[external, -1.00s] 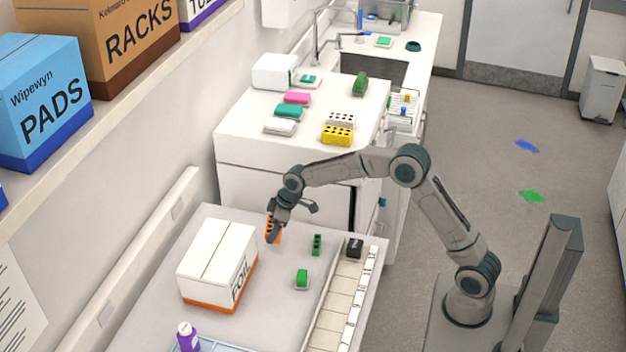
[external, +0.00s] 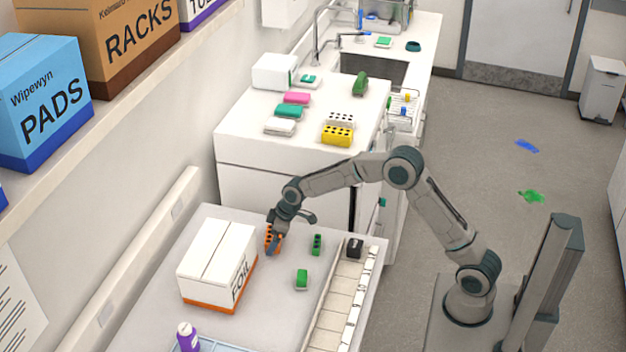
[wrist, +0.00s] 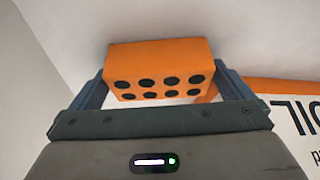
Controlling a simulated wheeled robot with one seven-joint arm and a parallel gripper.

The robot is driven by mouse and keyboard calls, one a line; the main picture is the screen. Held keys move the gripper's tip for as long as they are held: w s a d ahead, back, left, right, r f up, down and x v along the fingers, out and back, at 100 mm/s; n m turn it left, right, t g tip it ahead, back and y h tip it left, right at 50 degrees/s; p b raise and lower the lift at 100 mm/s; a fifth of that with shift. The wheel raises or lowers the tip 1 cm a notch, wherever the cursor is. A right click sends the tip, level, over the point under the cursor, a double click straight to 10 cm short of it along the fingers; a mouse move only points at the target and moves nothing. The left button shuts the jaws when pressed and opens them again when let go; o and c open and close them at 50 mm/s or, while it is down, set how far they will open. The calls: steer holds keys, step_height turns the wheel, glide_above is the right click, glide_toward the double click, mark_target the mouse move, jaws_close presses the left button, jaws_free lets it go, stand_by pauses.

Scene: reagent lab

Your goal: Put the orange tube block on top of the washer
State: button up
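The orange tube block (wrist: 158,70), with two rows of dark holes, sits between my two fingers in the wrist view. In the external view the block (external: 268,240) is partly hidden by my gripper (external: 274,236), beside the back end of the FOIL box. My gripper is shut on it, with a finger at each end. I cannot tell whether the block touches the bench or hangs just above it. The large white unit (external: 285,185) behind the bench seems to be the washer. Its flat top holds several items and lies beyond my gripper.
The white FOIL box (external: 215,262) stands close to my gripper. On the white top are a yellow tube block (external: 338,136) and several coloured pieces. Its front-left top is clear.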

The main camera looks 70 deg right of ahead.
steer(key=shift+r+p, duration=0.15)
steer(key=shift+p, duration=0.2)
steer(key=s+b+v, duration=0.1)
steer(key=b+v, duration=0.2)
steer(key=v, duration=1)
steer(key=s+a+r, duration=0.2)
steer(key=s+a, duration=0.1)
steer(key=s, duration=0.6)
steer(key=s+a+r+m+h, duration=0.1)
steer(key=s+a, duration=0.3)
steer(key=s, duration=0.6)
steer(key=shift+r+g, duration=0.3)
steer(key=shift+r, duration=0.05)
steer(key=shift+m+g, duration=0.3)
steer(key=shift+m, duration=0.5)
steer(key=s+f, duration=0.1)
steer(key=s, duration=0.4)
steer(key=s+a+f, duration=0.1)
steer(key=s, duration=0.5)
steer(key=s+f, duration=0.2)
steer(key=s, duration=0.3)
steer(key=shift+s+a, duration=0.3)
steer(key=shift+c, duration=0.7)
steer(key=shift+s+f, duration=0.25)
steer(key=shift+s, duration=0.1)
steer(key=shift+c, duration=1.3)
steer(key=shift+w, duration=0.1)
